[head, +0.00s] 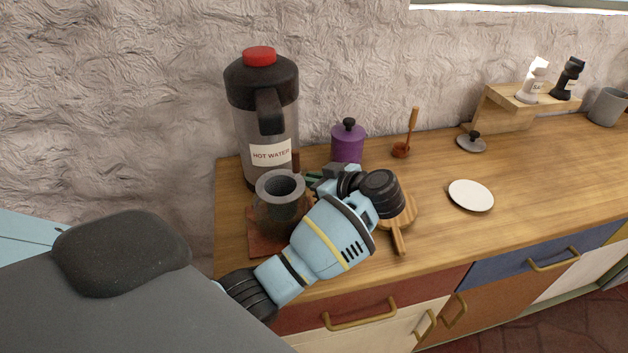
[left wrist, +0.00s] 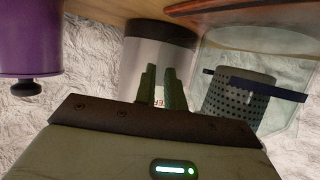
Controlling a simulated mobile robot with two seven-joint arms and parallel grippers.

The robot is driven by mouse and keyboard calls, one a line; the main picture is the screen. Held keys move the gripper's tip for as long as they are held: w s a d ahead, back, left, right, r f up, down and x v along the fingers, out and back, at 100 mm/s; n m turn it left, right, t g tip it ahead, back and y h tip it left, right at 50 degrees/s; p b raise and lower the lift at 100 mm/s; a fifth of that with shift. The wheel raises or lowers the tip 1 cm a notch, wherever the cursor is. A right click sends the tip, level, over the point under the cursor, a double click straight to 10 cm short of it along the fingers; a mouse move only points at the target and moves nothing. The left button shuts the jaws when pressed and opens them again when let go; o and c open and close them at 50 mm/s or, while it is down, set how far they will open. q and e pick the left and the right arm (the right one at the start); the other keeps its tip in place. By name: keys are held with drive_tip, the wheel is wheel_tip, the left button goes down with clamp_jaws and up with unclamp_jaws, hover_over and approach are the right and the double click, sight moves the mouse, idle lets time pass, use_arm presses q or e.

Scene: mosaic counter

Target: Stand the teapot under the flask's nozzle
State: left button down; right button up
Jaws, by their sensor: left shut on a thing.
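The clear glass teapot (head: 262,215) with a grey infuser basket stands in front of the flask, over the reddish-brown mat (head: 268,246). Its glass and dark-banded basket (left wrist: 240,98) fill the right of the left wrist view, upside down. The hot water flask (head: 262,130) has a dark top and red cap; its nozzle cannot be made out. Its pale body (left wrist: 158,62) shows behind my fingers in the wrist view. My left gripper (head: 316,178) is shut at the teapot's right side; the gripped part is hidden. Whether the teapot touches the mat is unclear. My right gripper is not in view.
A purple canister (head: 347,144) stands right of the flask, close behind my gripper. A round wooden board (head: 400,243) lies partly under my wrist. A honey dipper (head: 402,150), grey lid (head: 471,142) and white plate (head: 470,195) lie farther right, with bare counter between.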

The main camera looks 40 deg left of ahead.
use_arm(q)
drive_tip(key=c, duration=1.5)
unclamp_jaws()
drive_tip(key=shift+f, duration=0.1)
drive_tip(key=v, duration=1.2)
